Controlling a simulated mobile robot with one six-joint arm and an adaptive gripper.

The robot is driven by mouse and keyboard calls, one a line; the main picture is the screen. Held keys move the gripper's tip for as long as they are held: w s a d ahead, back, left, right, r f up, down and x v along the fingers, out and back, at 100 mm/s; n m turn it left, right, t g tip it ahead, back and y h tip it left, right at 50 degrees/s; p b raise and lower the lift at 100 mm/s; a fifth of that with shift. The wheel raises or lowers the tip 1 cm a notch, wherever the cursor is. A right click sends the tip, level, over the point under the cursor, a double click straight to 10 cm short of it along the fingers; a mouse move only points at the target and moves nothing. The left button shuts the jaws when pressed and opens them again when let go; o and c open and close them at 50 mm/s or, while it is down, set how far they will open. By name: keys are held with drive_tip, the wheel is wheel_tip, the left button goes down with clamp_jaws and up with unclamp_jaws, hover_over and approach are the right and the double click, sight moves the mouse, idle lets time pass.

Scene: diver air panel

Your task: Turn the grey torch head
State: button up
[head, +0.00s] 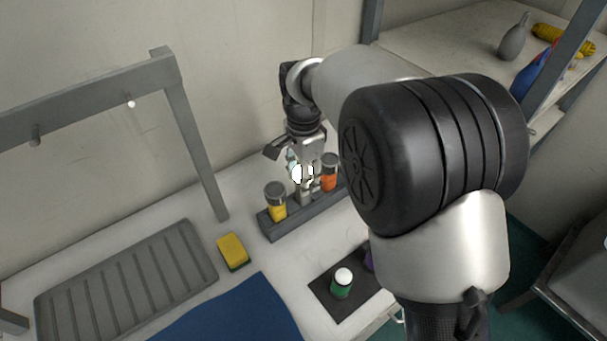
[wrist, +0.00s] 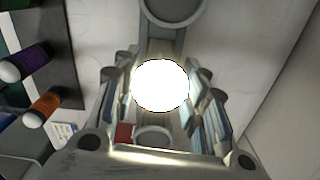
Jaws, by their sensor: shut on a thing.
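My gripper (head: 304,178) is shut on the grey torch head, over the grey rack (head: 322,212) on the bench. In the head view the fingers hide most of the grey torch, and bright white patches of light (head: 297,173) show at them. In the wrist view a glowing white disc (wrist: 160,85) sits between the two fingers and hides detail there. A yellow torch (head: 276,207) stands upright in the rack left of my gripper. An orange torch (head: 329,178) stands close on its right. How far the grey head is turned cannot be told.
A dark mat (head: 322,295) at the front holds a green, white-topped piece (head: 342,284) and a partly hidden purple one (head: 368,261). A yellow sponge (head: 233,250), a blue cloth (head: 235,316) and a ribbed grey tray (head: 130,280) lie left. A grey frame (head: 190,130) stands behind.

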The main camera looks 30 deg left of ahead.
drive_tip(key=shift+r+n+p, duration=0.1)
drive_tip(key=shift+n+p, duration=0.2)
drive_tip(key=shift+p, duration=0.1)
drive_tip(key=shift+r+n+p, duration=0.1)
drive_tip(key=shift+n+p, duration=0.8)
drive_tip(key=shift+p, duration=0.15)
drive_tip(key=n+p, duration=0.4)
drive_tip(key=n, duration=0.1)
drive_tip(key=n+p, duration=0.2)
drive_tip(key=n, duration=0.2)
drive_tip(key=shift+n, duration=0.4)
drive_tip(key=shift+n+p, duration=0.65)
drive_tip(key=shift+n, duration=1.05)
drive_tip(key=shift+f, duration=0.2)
drive_tip(key=o, duration=1.1)
drive_tip(key=shift+c, duration=0.2)
